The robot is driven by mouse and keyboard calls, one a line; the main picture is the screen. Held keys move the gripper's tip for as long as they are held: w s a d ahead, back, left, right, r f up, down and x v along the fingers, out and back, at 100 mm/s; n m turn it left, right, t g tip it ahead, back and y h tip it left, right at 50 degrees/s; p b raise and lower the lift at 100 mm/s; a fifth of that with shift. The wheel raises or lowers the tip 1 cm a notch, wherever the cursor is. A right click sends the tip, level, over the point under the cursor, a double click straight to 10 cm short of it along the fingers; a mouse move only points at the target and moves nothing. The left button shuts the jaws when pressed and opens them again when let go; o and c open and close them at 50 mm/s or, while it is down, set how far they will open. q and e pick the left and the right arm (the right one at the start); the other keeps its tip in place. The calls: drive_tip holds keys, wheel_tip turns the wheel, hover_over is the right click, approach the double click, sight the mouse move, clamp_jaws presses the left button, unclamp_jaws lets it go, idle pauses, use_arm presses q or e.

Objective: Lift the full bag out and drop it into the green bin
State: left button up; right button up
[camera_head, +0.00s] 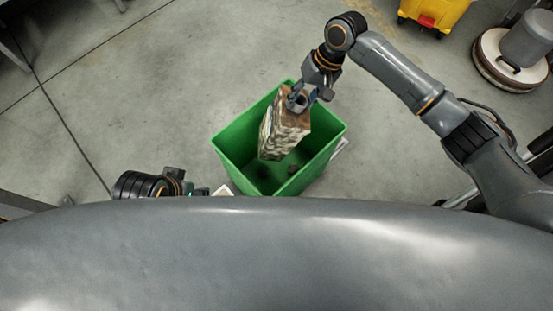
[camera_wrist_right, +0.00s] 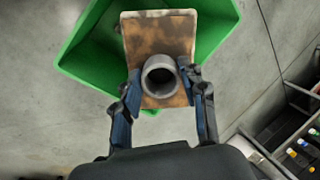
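The full bag (camera_head: 283,132) is a block with mottled cream-grey sides and a stained brown top plate; a grey ring-shaped collar stands on that plate. My right gripper (camera_head: 298,100) is shut on the collar (camera_wrist_right: 160,75), with one finger on each side in the right wrist view (camera_wrist_right: 162,92). The bag hangs tilted over the open green bin (camera_head: 236,148), its lower end within the bin's opening. Whether it touches the bin cannot be told. Some small dark items lie on the bin's floor. My left gripper (camera_head: 184,185) is low at the left, its fingers unclear.
The bin stands on a grey concrete floor (camera_head: 150,90), clear to its left. A yellow bucket (camera_head: 432,12) and a round floor machine (camera_head: 510,55) stand at the top right. A dark tray with coloured items (camera_wrist_right: 300,145) shows at the right of the wrist view.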

drive_tip(key=o, duration=0.3)
drive_tip(key=shift+o, duration=0.2)
drive_tip(key=shift+d+f, duration=0.1)
drive_tip(key=shift+f, duration=0.05)
drive_tip(key=v, duration=1.2)
